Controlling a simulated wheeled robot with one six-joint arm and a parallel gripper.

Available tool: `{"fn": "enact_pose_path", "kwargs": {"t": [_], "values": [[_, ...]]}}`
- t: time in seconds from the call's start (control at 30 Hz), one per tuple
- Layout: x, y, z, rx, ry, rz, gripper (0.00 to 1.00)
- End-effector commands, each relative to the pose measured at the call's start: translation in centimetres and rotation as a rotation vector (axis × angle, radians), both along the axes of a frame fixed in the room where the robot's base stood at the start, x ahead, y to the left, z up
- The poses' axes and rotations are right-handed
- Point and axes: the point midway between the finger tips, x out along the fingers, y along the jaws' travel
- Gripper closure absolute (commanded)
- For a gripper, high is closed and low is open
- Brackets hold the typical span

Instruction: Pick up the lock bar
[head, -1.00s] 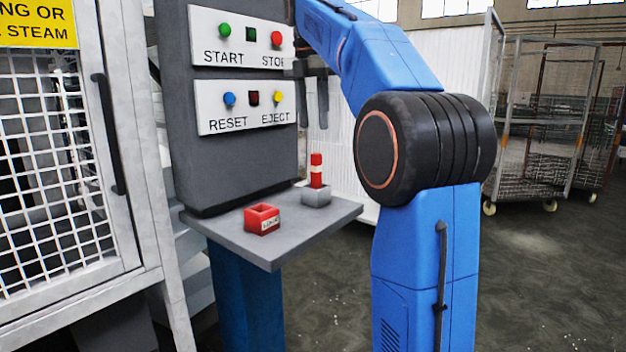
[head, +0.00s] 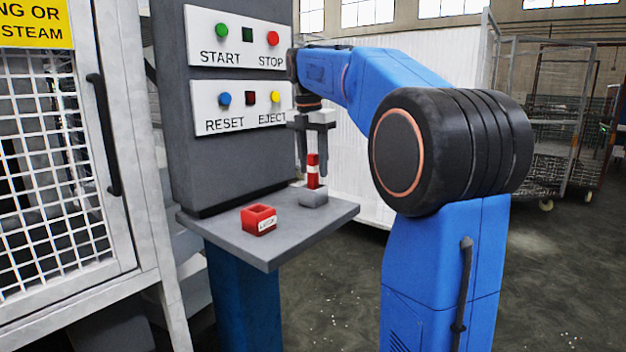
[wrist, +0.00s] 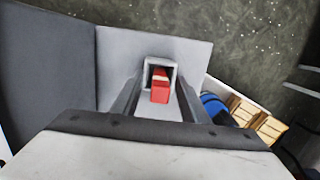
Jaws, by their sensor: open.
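The lock bar (head: 312,172) is red with a white band. It stands upright in a small grey holder (head: 313,198) on the grey shelf of the control panel. My gripper (head: 313,170) points down over it, open, with its fingers on either side of the bar's upper part. In the wrist view the lock bar (wrist: 160,88) shows between the two fingers, inside the square grey holder (wrist: 148,72). Whether a finger touches the bar cannot be told.
A red open-topped box (head: 259,220) with a white label stands on the shelf (head: 235,240), left of the holder. The panel with START, STOP, RESET and EJECT buttons rises behind. A mesh-guarded press door (head: 50,160) is at left. Wire carts (head: 555,130) stand at back right.

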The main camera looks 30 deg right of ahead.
Motion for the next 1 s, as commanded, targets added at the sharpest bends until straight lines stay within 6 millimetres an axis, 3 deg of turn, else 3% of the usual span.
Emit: {"fn": "enact_pose_path", "kwargs": {"t": [0.2, 0.43, 0.6, 1.0], "values": [[0.0, -0.2, -1.7, 0.000, 0.000, 0.000, 0.59], [0.1, -0.2, -1.8, 0.000, -0.001, 0.000, 0.59], [0.1, -0.2, -1.8, 0.000, -0.001, 0.000, 1.00], [0.1, -0.2, -1.1, 0.000, -0.002, 0.000, 1.00]]}}
